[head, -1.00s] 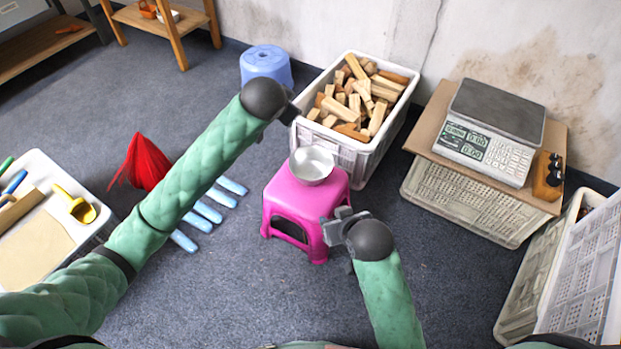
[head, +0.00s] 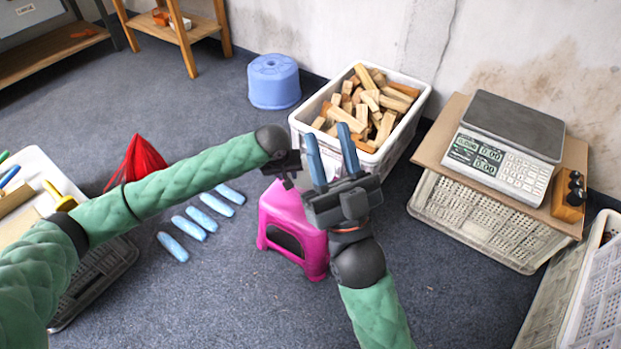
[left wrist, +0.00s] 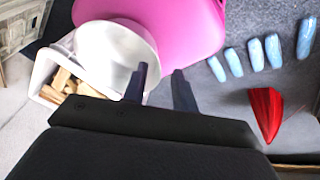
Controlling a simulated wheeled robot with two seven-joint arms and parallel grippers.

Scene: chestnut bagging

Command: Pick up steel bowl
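The steel bowl (left wrist: 100,50) shows in the left wrist view as a pale round bowl on the pink stool (left wrist: 185,20). In the head view my grippers hide the bowl, and the stool (head: 296,238) shows below them. My left gripper (left wrist: 162,75) is open; one finger overlaps the bowl's rim and the other is outside it. I cannot tell whether they touch it. In the head view my left gripper (head: 288,170) is a dark shape at the stool's upper left. My right gripper (head: 332,145) is open and empty, its two blue-tipped fingers apart, pointing up over the stool.
A white crate of wood pieces (head: 372,105) stands behind the stool. A blue stool (head: 273,82) is farther back. A scale (head: 508,138) sits on a crate at right. Blue bags (head: 188,228) and a red cone-shaped thing (head: 140,160) lie on the floor at left.

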